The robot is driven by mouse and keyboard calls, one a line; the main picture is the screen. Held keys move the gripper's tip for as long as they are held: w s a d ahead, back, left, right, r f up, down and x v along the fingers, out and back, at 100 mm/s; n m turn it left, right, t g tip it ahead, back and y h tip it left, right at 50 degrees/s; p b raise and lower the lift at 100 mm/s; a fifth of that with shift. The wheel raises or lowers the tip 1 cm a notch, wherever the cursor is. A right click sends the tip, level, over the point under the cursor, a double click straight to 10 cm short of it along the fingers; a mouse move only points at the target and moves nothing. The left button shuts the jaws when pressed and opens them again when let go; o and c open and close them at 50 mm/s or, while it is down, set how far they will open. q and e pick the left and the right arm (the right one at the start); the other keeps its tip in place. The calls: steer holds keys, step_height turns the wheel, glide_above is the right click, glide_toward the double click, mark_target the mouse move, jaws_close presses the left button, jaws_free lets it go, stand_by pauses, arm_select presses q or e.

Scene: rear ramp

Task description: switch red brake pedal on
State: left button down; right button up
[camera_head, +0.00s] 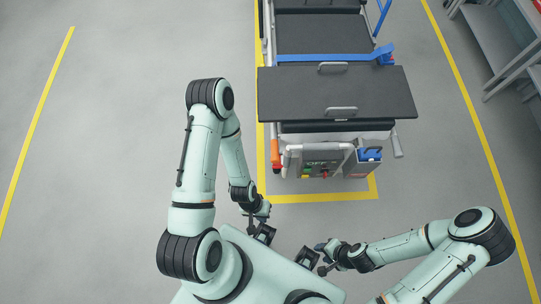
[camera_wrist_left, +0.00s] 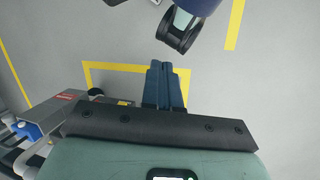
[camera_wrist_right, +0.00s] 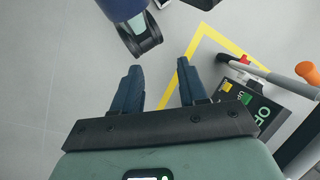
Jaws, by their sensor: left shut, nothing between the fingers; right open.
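A small red part (camera_head: 325,172), which looks like the red brake pedal, sits low on the near end of the cart, under the OFF panel (camera_head: 322,161). In the right wrist view a red part (camera_wrist_right: 245,60) shows at a black-tipped bar beside the panel. Whether the pedal is pressed cannot be told. My left gripper (camera_head: 257,213) is shut and empty, in front of the cart; its fingers (camera_wrist_left: 165,82) touch in the left wrist view. My right gripper (camera_head: 324,254) is open and empty, nearer my body; its fingers (camera_wrist_right: 157,88) are apart. Neither touches the cart.
The cart carries a dark flat board (camera_head: 290,95) with two handles and a blue bar (camera_head: 325,57). An orange grip (camera_head: 276,152) and a blue box (camera_head: 369,155) flank the panel. Yellow floor lines surround it. Grey shelves (camera_head: 497,50) stand at right. Floor at left is clear.

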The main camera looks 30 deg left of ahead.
arm_select(q)
steer(key=w+a+f+n+t+y+b, duration=0.1)
steer(key=w+a+f+t+y+b, duration=0.2)
steer(key=w+a+f+b, duration=0.2)
steer(key=w+a+f+n+t+y+b, duration=0.2)
steer(key=w+a+f+b, duration=0.4)
steer(key=w, duration=1.1)
step_height(320, 180, down, 7)
steer(key=t+y+b, duration=0.1)
steer(key=t+b, duration=0.1)
steer(key=b, duration=0.2)
steer(key=shift+w+r+t, duration=0.15)
steer(key=shift+t, duration=0.15)
arm_select(e)
steer(key=w+d+f+t, duration=0.1)
steer(key=f, duration=0.6)
steer(key=w+f+t, duration=0.1)
steer(key=w+f, duration=0.1)
steer(key=f, duration=0.6)
steer(key=shift+w+d+f+h, duration=0.25)
steer(key=shift+d+f+h, duration=0.05)
steer(key=shift+d, duration=0.05)
arm_select(q)
steer(key=shift+a, duration=0.1)
